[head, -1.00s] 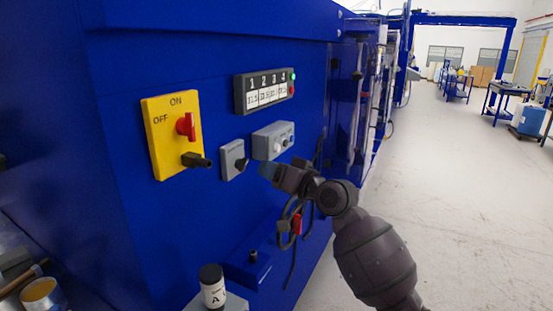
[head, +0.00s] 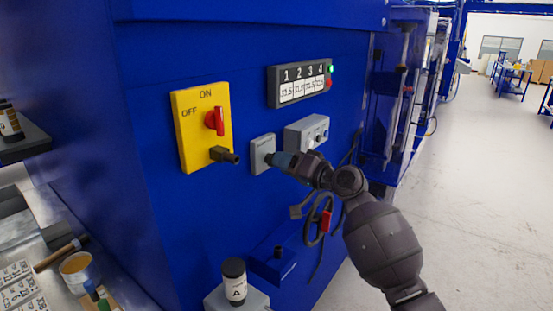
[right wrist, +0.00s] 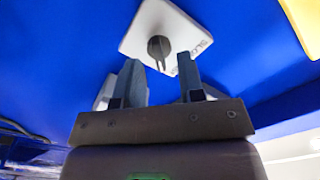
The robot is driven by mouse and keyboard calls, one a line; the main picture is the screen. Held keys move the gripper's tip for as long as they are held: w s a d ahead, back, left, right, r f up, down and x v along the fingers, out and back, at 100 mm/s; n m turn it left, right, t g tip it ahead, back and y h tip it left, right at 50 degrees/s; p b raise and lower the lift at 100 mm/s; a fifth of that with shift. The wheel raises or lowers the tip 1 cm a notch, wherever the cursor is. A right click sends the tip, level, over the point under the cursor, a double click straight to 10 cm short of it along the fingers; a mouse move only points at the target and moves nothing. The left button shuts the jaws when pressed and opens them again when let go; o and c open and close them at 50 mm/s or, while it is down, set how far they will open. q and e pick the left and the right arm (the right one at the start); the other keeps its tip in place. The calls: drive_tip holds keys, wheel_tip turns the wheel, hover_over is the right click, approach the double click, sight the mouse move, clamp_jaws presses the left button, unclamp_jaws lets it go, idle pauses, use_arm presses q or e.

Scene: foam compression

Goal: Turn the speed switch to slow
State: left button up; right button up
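The speed switch is a small light grey plate (head: 260,150) on the blue machine wall. In the right wrist view the right gripper (right wrist: 160,75) is open and empty. Its fingers point at the plate, one to each side of the knob's line; I cannot tell whether they touch it. My left gripper is not in view.
A yellow ON/OFF box (head: 190,140) with a red knob is left of the switch. A grey control box (head: 302,135) is right of it, below a numbered display (head: 299,83). Below are a hanging cable (head: 318,225) and a bottle marked A (head: 234,281).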

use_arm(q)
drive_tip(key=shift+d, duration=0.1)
use_arm(e)
drive_tip(key=shift+x, duration=1.4)
drive_tip(key=shift+d, duration=0.1)
drive_tip(key=c, duration=0.6)
use_arm(q)
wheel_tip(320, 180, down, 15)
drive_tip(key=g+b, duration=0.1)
drive_tip(key=b, duration=1.5)
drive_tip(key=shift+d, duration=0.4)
use_arm(e)
drive_tip(key=shift+w+f+n, duration=0.1)
drive_tip(key=shift+n, duration=4.35)
drive_tip(key=shift+f+n, duration=0.1)
drive_tip(key=shift+n, duration=4.35)
drive_tip(key=shift+r, duration=0.1)
